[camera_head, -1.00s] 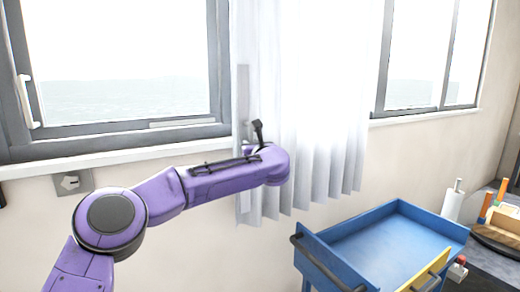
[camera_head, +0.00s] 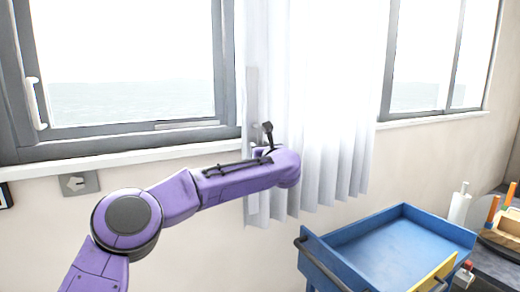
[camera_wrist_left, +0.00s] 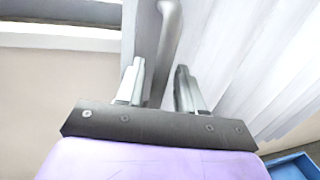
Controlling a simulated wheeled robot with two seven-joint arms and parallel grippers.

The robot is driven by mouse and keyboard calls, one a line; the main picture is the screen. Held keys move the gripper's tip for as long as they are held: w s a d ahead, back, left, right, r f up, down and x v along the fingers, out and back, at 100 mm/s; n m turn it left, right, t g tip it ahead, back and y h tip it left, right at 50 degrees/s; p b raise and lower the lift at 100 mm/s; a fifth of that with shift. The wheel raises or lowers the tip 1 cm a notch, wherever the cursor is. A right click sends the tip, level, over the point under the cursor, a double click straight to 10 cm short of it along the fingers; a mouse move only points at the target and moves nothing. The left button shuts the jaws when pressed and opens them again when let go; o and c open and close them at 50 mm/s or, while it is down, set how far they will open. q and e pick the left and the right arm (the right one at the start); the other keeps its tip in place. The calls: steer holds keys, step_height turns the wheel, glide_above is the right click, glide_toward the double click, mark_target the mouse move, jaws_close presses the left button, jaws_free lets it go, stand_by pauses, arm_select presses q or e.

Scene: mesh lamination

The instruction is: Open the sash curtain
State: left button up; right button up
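The white sash curtain (camera_head: 325,110) hangs in folds between the two windows, with a grey strip (camera_head: 252,85) along its left edge. My left arm reaches across from the left, and its hand covers part of that edge; the fingers are hidden in the head view. In the left wrist view, my left gripper (camera_wrist_left: 158,82) has its fingers apart. A grey upright handle (camera_wrist_left: 167,40) on the strip shows in the gap between them; I cannot tell whether they touch it. Curtain folds (camera_wrist_left: 240,60) lie right of the fingers. My right gripper is out of view.
A left window (camera_head: 125,70) and a right window (camera_head: 435,60) flank the curtain above a white sill (camera_head: 110,160). A blue tray cart (camera_head: 385,245) stands below right.

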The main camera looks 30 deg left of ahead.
arm_select(q)
steer(key=b+v, duration=0.3)
steer(key=v, duration=0.7)
